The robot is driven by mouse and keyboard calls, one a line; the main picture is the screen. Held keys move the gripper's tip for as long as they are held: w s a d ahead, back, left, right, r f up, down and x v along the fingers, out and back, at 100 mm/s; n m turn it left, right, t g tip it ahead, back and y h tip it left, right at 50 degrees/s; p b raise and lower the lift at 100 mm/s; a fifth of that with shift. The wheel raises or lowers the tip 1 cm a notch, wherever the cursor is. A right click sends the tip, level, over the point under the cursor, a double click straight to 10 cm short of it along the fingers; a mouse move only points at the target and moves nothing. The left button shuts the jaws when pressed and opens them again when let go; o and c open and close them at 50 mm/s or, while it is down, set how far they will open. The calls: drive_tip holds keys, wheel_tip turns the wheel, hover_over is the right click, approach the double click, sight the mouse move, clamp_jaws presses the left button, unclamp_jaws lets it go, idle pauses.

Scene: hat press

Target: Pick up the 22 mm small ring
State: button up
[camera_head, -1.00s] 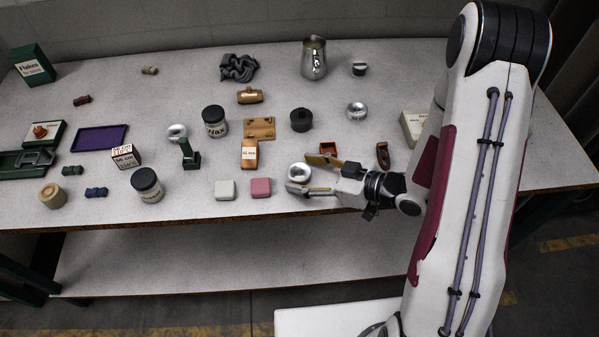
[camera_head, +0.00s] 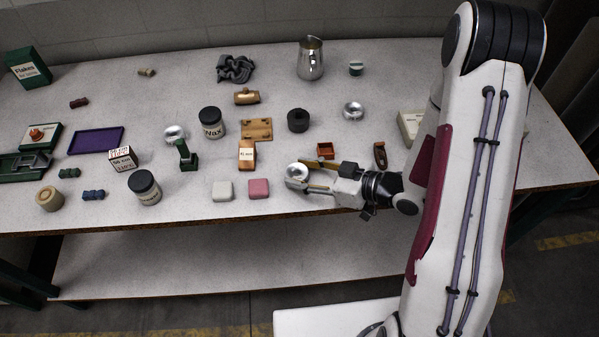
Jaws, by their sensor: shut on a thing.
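A small shiny silver ring (camera_head: 296,171) is near the front edge of the table, right of the pink block. My gripper (camera_head: 299,175) reaches in from the right, with one finger on the far side of the ring and one on the near side. The fingers are shut on it. The ring looks to be at table height; whether it is clear of the surface I cannot tell. Two similar silver round pieces stand farther back, one left (camera_head: 174,133) and one right (camera_head: 353,110). No size mark is readable on any of them.
A pink block (camera_head: 259,188) and a white block (camera_head: 222,191) lie to the left. The table's front edge (camera_head: 250,214) is close.

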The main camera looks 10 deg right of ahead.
sight(304, 174)
drive_tip(key=shift+r, duration=0.15)
wheel_tip(304, 174, up, 10)
idle(1.0)
idle(0.6)
